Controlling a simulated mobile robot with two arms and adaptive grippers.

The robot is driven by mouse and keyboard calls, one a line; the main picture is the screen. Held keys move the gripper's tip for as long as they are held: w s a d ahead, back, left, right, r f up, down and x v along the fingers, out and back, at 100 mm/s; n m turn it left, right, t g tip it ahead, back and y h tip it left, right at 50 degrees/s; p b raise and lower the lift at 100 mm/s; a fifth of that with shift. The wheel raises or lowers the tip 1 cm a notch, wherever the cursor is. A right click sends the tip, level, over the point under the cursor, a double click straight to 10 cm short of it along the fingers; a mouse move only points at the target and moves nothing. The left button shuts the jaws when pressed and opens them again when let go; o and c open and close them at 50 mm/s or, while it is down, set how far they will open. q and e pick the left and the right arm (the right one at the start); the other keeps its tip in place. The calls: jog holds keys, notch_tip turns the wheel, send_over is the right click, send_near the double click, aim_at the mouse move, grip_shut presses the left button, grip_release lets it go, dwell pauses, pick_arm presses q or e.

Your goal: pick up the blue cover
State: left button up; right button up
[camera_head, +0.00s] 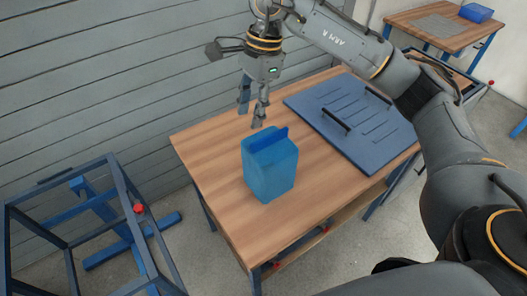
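A translucent blue box-shaped piece (270,172) with a raised darker blue rib along its top stands on the wooden table (205,150); it looks like the blue cover. My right gripper (251,114) points down above and just behind it in the head view. Its fingers are apart with nothing between them, and they appear clear of the piece. My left gripper is not in view.
A flat dark-blue panel (355,122) with two black handles and slots lies on the table's right part. A blue-and-dark frame (70,225) stands at left. A second table (415,17) with a blue bin (476,13) is at far right. A grey slatted wall (110,70) stands behind.

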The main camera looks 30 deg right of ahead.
jog(key=d+r+h, duration=0.1)
jog(key=d+h, duration=0.1)
jog(key=d, duration=0.4)
jog(key=p, duration=0.2)
send_over(270, 136)
jog(key=f, duration=0.6)
jog(key=shift+s+d+f, duration=0.2)
jog(key=shift+s+f, duration=0.05)
jog(key=shift+s, duration=0.05)
jog(key=f, duration=0.1)
jog(key=f+p, duration=0.1)
jog(key=f, duration=0.1)
jog(key=f+p, duration=0.1)
jog(key=f, duration=0.1)
jog(key=shift+w+a+f, duration=0.2)
jog(key=shift+w, duration=0.15)
jog(key=shift+f, duration=0.3)
grip_shut()
